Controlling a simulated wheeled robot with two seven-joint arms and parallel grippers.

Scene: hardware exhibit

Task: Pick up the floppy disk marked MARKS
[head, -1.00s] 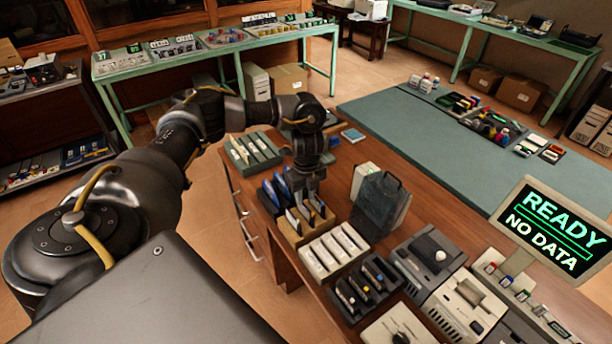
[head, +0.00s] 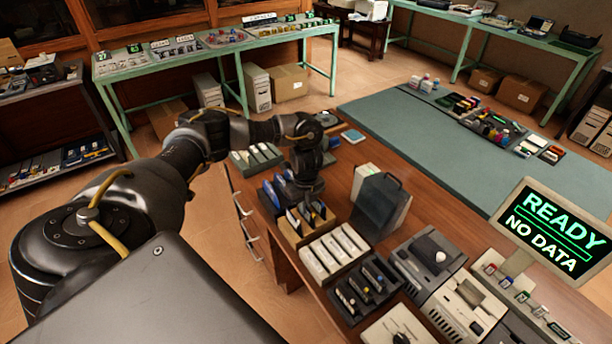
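Floppy disks stand on edge in a row of small boxes on the wooden desk. A tan box (head: 289,234) holds several dark and white disks. A dark box with blue disks (head: 268,196) is behind it, and a box of white disks (head: 334,252) is in front. No label reading MARKS is legible at this size. My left gripper (head: 309,206) points down at the disks in the tan box, with its tips at or just above their tops. Its fingers are small and dark, so I cannot tell whether they hold a disk. My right gripper is out of view.
A grey-green box of disks (head: 257,160) and a black box (head: 362,288) end the row. A dark upright case (head: 381,207) stands close right of the gripper. Beige drive units (head: 466,309) and a READY / NO DATA screen (head: 553,232) are at the right.

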